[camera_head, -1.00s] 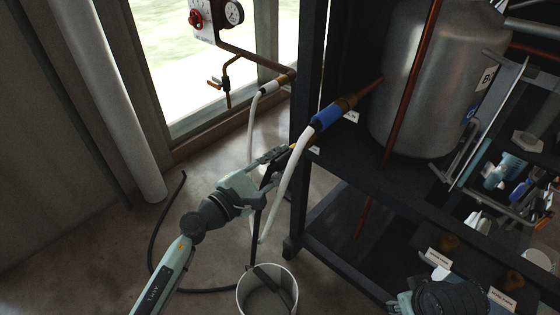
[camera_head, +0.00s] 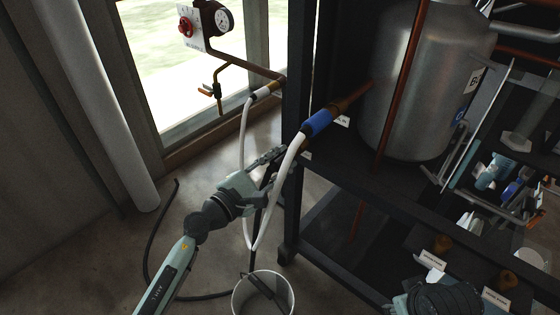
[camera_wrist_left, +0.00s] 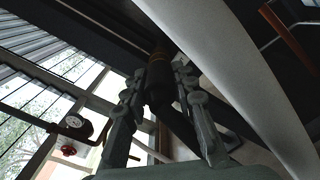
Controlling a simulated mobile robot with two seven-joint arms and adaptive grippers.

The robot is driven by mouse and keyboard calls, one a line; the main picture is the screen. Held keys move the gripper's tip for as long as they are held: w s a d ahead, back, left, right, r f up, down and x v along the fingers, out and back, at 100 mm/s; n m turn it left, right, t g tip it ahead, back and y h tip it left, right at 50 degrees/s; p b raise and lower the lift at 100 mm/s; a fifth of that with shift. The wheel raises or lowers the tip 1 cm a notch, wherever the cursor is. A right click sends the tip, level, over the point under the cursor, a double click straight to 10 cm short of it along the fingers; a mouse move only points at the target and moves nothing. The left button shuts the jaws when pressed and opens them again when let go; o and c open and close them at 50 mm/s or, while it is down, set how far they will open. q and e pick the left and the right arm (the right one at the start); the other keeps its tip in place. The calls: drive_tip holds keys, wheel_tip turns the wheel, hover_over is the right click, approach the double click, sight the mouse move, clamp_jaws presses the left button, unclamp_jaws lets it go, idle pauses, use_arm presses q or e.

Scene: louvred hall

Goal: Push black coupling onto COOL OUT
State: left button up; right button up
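My left gripper (camera_head: 274,160) is at the front left edge of the dark rack, beside the white hose. In the left wrist view its two fingers (camera_wrist_left: 160,80) stand either side of the black coupling (camera_wrist_left: 159,84) and look closed on it. A brown copper-coloured stub (camera_wrist_left: 159,50) lies in line just beyond the coupling; I cannot tell whether they touch. The black hose (camera_head: 257,222) hangs below the gripper. In the head view the fingers mostly hide the coupling, and no COOL OUT lettering is readable. My right gripper's fingers are not visible.
A white hose (camera_head: 270,220) loops from the wall pipe to a blue coupling (camera_head: 318,122) on another copper pipe. A bucket (camera_head: 263,293) stands below. A steel tank (camera_head: 405,90) sits on the rack (camera_head: 375,185). A gauge panel (camera_head: 205,24) is at the window.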

sight(274, 167)
use_arm(q)
drive_tip(key=o, duration=0.5)
drive_tip(key=shift+c, duration=0.2)
drive_tip(key=b+v, duration=0.1)
drive_tip(key=v, duration=0.5)
drive_tip(key=shift+s, duration=0.15)
drive_tip(key=shift+s+a+r, duration=0.1)
drive_tip(key=shift+s+a, duration=0.15)
drive_tip(key=shift+a, duration=0.1)
drive_tip(key=shift+s+a, duration=0.1)
